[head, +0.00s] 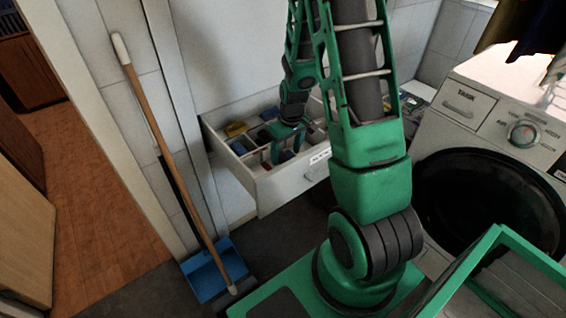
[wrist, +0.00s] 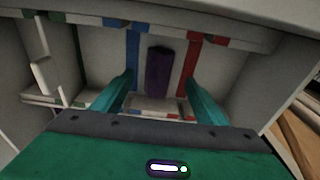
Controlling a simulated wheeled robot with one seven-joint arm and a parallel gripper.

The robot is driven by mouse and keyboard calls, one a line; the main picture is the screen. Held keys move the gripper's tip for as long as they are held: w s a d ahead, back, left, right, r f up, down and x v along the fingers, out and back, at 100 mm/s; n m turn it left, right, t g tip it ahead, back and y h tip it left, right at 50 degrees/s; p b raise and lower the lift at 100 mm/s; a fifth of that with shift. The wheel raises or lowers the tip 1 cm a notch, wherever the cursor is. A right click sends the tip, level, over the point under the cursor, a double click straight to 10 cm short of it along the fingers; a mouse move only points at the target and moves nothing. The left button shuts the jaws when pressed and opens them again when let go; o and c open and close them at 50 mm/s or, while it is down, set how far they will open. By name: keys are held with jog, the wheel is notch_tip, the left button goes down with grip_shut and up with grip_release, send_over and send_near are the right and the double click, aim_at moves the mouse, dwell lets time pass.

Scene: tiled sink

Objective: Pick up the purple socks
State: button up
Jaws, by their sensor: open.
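The purple socks (wrist: 159,72) show in the wrist view as a dark purple roll in one compartment of the drawer. My gripper (wrist: 158,88) is open, with one finger on each side of the purple roll in the picture and nothing between them that it clearly touches. How far the fingers are above the roll is hard to tell. In the head view my gripper (head: 288,140) is over the open drawer (head: 285,187). The purple socks cannot be made out with certainty there.
White dividers with coloured patches split the drawer. A washing machine (head: 490,190) stands to the right. A broom (head: 165,140) and blue dustpan (head: 214,270) are at the left. A green-framed basket (head: 500,275) is at lower right.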

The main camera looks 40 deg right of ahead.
jog(key=shift+w+f, duration=0.2)
jog(key=shift+f, duration=1.2)
jog(key=c, duration=1.1)
jog(key=shift+r, duration=0.1)
